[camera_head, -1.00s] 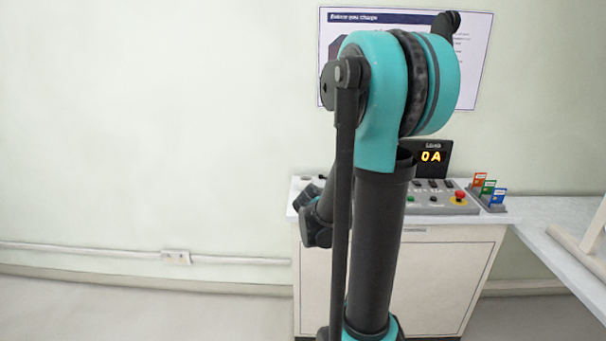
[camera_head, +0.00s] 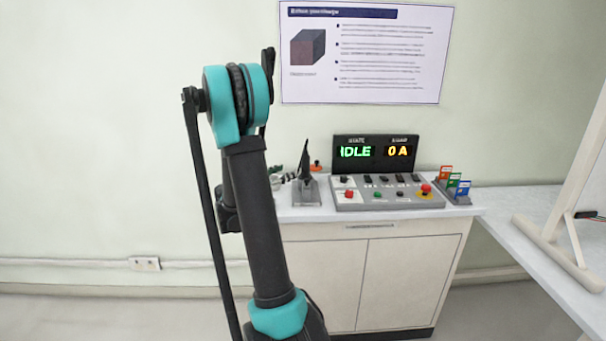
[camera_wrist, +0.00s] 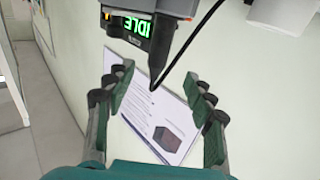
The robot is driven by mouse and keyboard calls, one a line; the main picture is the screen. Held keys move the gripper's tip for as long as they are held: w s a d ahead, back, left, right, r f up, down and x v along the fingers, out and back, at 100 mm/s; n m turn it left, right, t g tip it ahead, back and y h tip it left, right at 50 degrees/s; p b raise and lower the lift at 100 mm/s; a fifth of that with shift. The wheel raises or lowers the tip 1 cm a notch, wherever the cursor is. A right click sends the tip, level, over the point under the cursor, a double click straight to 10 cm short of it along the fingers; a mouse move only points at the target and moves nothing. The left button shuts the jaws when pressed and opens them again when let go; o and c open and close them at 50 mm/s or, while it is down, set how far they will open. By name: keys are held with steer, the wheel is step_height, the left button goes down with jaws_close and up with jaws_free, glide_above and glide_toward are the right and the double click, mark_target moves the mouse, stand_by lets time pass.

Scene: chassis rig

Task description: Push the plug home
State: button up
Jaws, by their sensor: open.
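My gripper (camera_wrist: 160,103) is open in the wrist view, with its two green-padded fingers apart and nothing between them. A dark pointed piece (camera_wrist: 164,45) stands beyond the fingertips, apart from them. In the head view this dark upright piece (camera_head: 305,163) rises from a small grey stand on the cabinet top. A thin black cable (camera_wrist: 187,47) runs beside it in the wrist view. I cannot pick out the plug or its socket with certainty. My arm hides part of the cabinet's left end in the head view, and the gripper is not clear there.
A control panel (camera_head: 388,193) with buttons sits on the white cabinet (camera_head: 400,275). Its display (camera_head: 376,152) reads IDLE and 0 A. A card rack (camera_head: 458,195) stands to its right. A poster (camera_head: 400,60) hangs behind. A side table (camera_head: 530,255) with a white frame stands at right.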

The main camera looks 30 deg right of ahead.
mark_target(302, 164)
steer(key=x, duration=1.1)
steer(key=shift+d, duration=0.3)
jaws_close()
